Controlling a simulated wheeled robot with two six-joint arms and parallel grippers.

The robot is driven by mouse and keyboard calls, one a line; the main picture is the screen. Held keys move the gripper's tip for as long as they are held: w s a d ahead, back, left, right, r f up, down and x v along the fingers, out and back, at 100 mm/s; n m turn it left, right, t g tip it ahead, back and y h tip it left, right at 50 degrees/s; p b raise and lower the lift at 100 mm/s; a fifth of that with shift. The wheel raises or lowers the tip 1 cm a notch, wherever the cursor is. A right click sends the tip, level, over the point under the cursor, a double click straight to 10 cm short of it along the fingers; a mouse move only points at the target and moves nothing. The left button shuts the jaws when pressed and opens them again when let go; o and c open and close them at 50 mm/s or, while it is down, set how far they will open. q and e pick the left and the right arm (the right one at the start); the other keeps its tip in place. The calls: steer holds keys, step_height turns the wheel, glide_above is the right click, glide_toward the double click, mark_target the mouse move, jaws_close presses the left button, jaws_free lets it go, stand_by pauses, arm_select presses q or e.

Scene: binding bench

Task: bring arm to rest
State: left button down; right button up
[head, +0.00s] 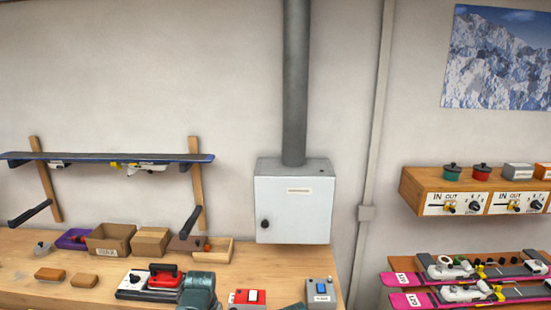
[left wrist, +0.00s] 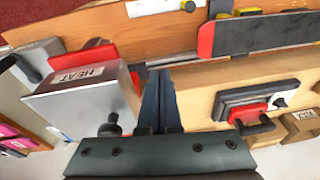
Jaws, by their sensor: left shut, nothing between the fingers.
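My left gripper (left wrist: 160,85) shows in the left wrist view, with its dark fingers together and nothing between them. It appears to be over the bench area, with a grey box labelled HEAT (left wrist: 75,95) to the left of the fingers and a red-and-grey switch box (left wrist: 255,105) to the right. I cannot tell whether the fingers touch anything. My right gripper is in neither view.
In the head view a wooden bench (head: 60,290) carries small boxes (head: 110,240), a red-handled iron (head: 165,280) and switch boxes (head: 320,290). A ski (head: 110,157) lies on wall brackets above. A grey cabinet (head: 292,205) hangs at the middle. Pink skis (head: 460,298) lie at right.

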arm_select(q)
steer(key=s+d+g, duration=0.1)
steer(key=s+d, duration=0.1)
steer(key=s, duration=0.6)
steer(key=s+d+f+m+g+b, duration=0.1)
steer(key=s+d+f+m+b, duration=0.1)
steer(key=s+d+f+b, duration=0.4)
steer(key=d+f+b, duration=0.3)
steer(key=d, duration=0.2)
steer(key=shift+s+m+y, duration=0.2)
steer(key=shift+m+y, duration=0.1)
steer(key=shift+m, duration=0.1)
steer(key=shift+f, duration=0.1)
